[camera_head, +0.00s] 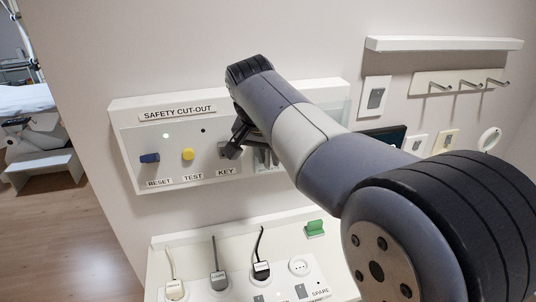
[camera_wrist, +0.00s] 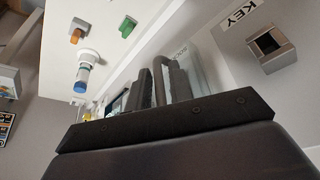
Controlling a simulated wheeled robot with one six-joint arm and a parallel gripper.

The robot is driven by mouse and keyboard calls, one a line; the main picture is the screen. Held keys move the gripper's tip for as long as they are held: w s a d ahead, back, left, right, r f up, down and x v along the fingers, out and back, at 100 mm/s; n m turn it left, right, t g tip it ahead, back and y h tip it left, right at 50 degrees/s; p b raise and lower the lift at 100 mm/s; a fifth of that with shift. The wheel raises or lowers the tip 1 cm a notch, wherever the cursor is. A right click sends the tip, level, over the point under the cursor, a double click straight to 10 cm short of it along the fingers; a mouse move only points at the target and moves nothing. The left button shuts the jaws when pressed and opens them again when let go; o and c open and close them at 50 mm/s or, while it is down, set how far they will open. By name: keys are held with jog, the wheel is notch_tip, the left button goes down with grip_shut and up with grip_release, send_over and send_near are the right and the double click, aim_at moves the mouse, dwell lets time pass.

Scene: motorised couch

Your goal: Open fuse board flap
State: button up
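The fuse board is a white wall panel (camera_head: 122,125) marked SAFETY CUT-OUT, with a translucent flap (camera_head: 338,108) at its right, largely hidden behind my arm. The flap also shows as a pale see-through sheet in the wrist view (camera_wrist: 203,65). My gripper (camera_head: 238,146) is at the panel, right by the KEY socket. In the wrist view, my two dark fingers (camera_wrist: 162,88) stand close together, with a grey curved bar (camera_wrist: 158,72), seemingly a handle, between them. Whether they press on it I cannot tell.
The panel carries a blue RESET switch (camera_head: 149,158), a yellow TEST button (camera_head: 188,154) and a KEY socket (camera_wrist: 272,46). Below, a white ledge (camera_head: 160,244) holds plugs with cables and a green block (camera_head: 315,228). Hooks (camera_head: 460,84) and a shelf (camera_head: 440,44) are at right.

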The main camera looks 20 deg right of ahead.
grip_shut()
jog(key=shift+s, duration=0.1)
